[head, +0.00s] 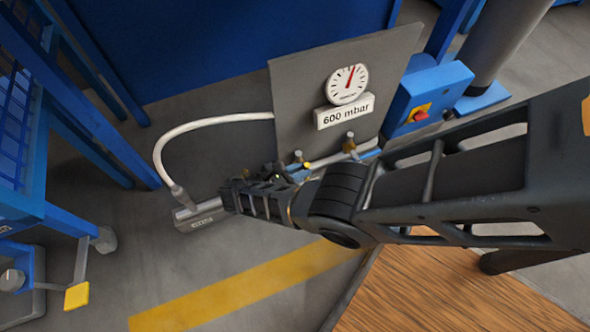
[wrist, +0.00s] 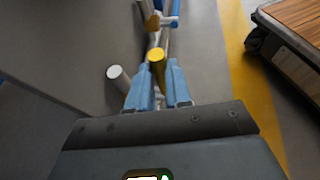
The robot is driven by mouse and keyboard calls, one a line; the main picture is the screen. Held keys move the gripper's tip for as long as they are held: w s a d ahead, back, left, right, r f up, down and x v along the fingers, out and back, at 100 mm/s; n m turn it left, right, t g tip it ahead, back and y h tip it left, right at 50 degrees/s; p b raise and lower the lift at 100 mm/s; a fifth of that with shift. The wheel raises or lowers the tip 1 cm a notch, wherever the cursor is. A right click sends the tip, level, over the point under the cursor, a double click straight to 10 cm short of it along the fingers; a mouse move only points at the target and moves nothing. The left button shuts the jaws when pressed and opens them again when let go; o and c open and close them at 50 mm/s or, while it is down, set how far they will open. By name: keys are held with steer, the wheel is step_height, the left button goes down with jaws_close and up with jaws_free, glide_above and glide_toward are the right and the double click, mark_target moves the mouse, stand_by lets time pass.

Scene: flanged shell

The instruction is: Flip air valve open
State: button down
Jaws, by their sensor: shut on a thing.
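A valve with a brass-ended knob (wrist: 157,56) sits on the pipe below the gauge panel. The gripped part is mostly hidden, so I cannot tell the lever's angle. In the head view my gripper (head: 299,174) is partly hidden by my dark arm. A second valve with a brass end (head: 350,138) and a blue handle (head: 370,154) stands farther along the pipe.
The grey panel (head: 295,88) carries a round gauge (head: 347,84) and a "600 mbar" label (head: 344,112). A blue box with a red button (head: 421,115) and a wooden platform (head: 440,295) stand at the right.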

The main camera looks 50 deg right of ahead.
stand_by(0.4)
steer(key=c, duration=1.1)
jaws_free()
steer(key=shift+o, duration=0.2)
steer(key=v, duration=0.7)
steer(key=shift+a+p, duration=0.3)
steer(key=shift+a, duration=0.1)
steer(key=shift+w, duration=0.15)
